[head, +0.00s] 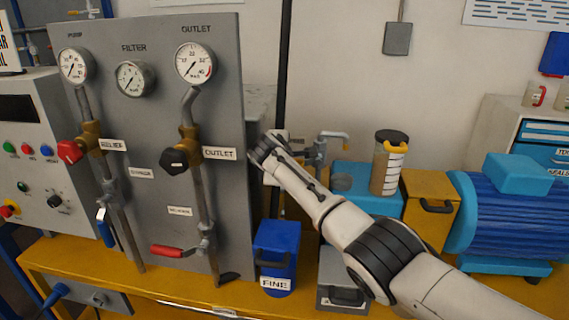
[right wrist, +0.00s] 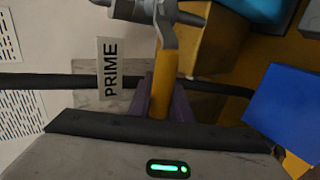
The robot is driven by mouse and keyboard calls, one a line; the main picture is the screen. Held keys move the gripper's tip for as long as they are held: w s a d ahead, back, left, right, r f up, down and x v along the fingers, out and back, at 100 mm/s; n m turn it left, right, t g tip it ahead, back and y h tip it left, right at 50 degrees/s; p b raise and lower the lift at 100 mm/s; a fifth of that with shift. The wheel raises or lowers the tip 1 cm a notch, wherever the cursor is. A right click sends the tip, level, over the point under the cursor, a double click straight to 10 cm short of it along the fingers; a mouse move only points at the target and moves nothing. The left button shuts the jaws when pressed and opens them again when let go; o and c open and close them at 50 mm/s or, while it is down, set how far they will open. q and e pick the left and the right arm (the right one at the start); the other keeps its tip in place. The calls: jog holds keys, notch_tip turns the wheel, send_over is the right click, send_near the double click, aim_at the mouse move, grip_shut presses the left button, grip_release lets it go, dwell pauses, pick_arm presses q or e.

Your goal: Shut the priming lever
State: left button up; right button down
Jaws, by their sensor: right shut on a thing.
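The priming lever, a yellow handle (right wrist: 161,82) on a grey metal bracket (right wrist: 154,14), shows in the right wrist view beside a white PRIME label (right wrist: 110,69). My right gripper (right wrist: 162,101) is shut on the yellow handle, with a dark finger on each side of it. In the head view my right gripper (head: 265,153) is just right of the grey gauge panel, and it and the arm hide the lever there. My left gripper is not in view.
The grey panel (head: 140,215) carries gauges, a red knob (head: 70,151), a black knob (head: 176,161) and a red-handled valve (head: 168,251). A blue FINE container (head: 277,249) stands below my right gripper. A blue motor (head: 510,217) stands at the right.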

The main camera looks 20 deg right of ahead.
jog(key=c, duration=1.6)
grip_release()
jog(key=shift+f, duration=0.1)
jog(key=shift+c, duration=0.2)
jog(key=shift+a, duration=0.1)
jog(key=v, duration=1)
jog(key=shift+s, duration=0.1)
